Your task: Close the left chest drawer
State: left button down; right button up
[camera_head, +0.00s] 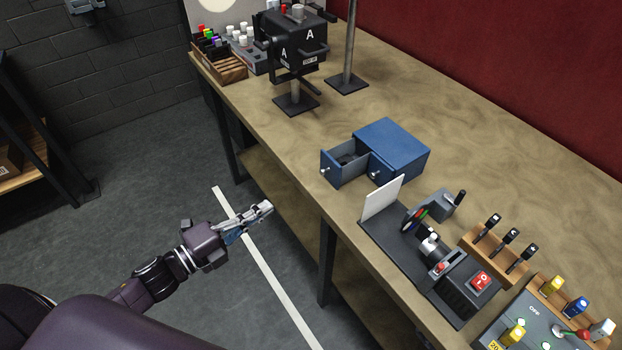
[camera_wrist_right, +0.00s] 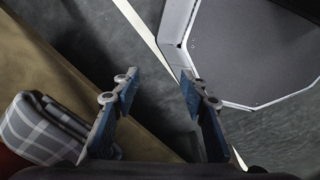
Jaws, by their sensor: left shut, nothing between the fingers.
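A small blue chest (camera_head: 402,142) sits on the workbench in the head view. Its left drawer (camera_head: 334,170) is pulled out toward the bench's front edge, and dark contents show inside. Its right drawer (camera_head: 379,172) is shut. My left gripper (camera_head: 266,208) is shut and empty, in front of the bench, left of and lower in the picture than the open drawer, not touching it. In the right wrist view, my right gripper (camera_wrist_right: 158,82) is open and empty above the floor. The chest does not show in that view.
On the workbench (camera_head: 455,130), a dark device with a white panel (camera_head: 382,198) stands right of the chest. A black box on a stand (camera_head: 296,48) is farther back left. The bench top behind the chest is clear. Plaid cloth (camera_wrist_right: 42,125) shows in the right wrist view.

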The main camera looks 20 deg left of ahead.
pick_arm(q)
jog(key=r, duration=0.1)
jog(key=p, duration=0.4)
send_near(321, 173)
jog(key=shift+m+h, duration=0.3)
jog(key=shift+m, duration=0.1)
jog(key=x, duration=0.6)
jog(key=shift+w+f, duration=0.1)
jog(key=shift+w, duration=0.1)
jog(key=shift+w+d+f, duration=0.1)
jog(key=shift+w+d, duration=0.05)
jog(key=shift+w, duration=0.2)
pick_arm(e)
jog(key=r, duration=0.4)
jog(key=shift+s, duration=0.3)
pick_arm(q)
jog(key=b+x, duration=0.1)
jog(key=x, duration=0.3)
jog(key=b+x, duration=0.2)
jog(key=x, duration=0.3)
jog(key=shift+s+d, duration=0.1)
jog(key=shift+d, duration=0.35)
jog(key=shift+w+d+b, duration=0.3)
jog(key=shift+b, duration=0.05)
pick_arm(e)
jog(key=f, duration=0.1)
jog(key=d+f, duration=0.1)
jog(key=f, duration=0.1)
jog(key=shift+s+f, duration=0.15)
jog(key=shift+f, duration=0.15)
